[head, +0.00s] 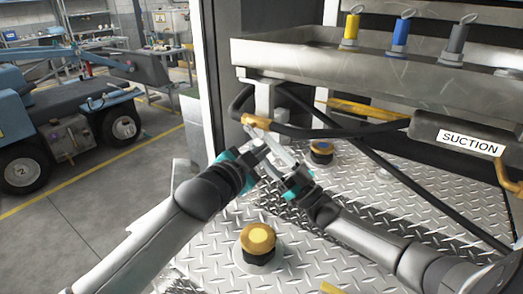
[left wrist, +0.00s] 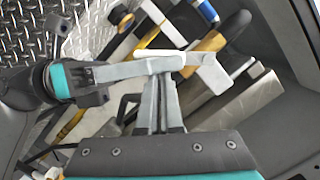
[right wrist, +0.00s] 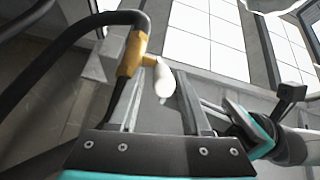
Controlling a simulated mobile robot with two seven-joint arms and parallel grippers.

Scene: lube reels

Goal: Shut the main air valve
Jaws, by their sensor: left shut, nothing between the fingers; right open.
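A yellow fitting with a short white-tipped handle, which looks like the air valve (head: 256,122), sits at the end of a black hose below the steel tray's left corner. In the right wrist view the white tip (right wrist: 163,82) lies between the spread fingers of my right gripper (right wrist: 160,100), which is open; contact cannot be told. The yellow body (left wrist: 207,44) and the white handle also show in the left wrist view. My left gripper (head: 262,148) is shut and empty, close to my right gripper (head: 272,150) and just below the valve. The fingers partly hide the handle in the head view.
A steel tray (head: 300,60) with yellow, blue and grey tagged fittings is above right. A SUCTION-labelled part (head: 470,142) and black hoses are at right. Yellow-topped knobs (head: 258,240) (head: 321,150) stand on the tread-plate deck (head: 345,225). A blue vehicle (head: 70,120) is far left.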

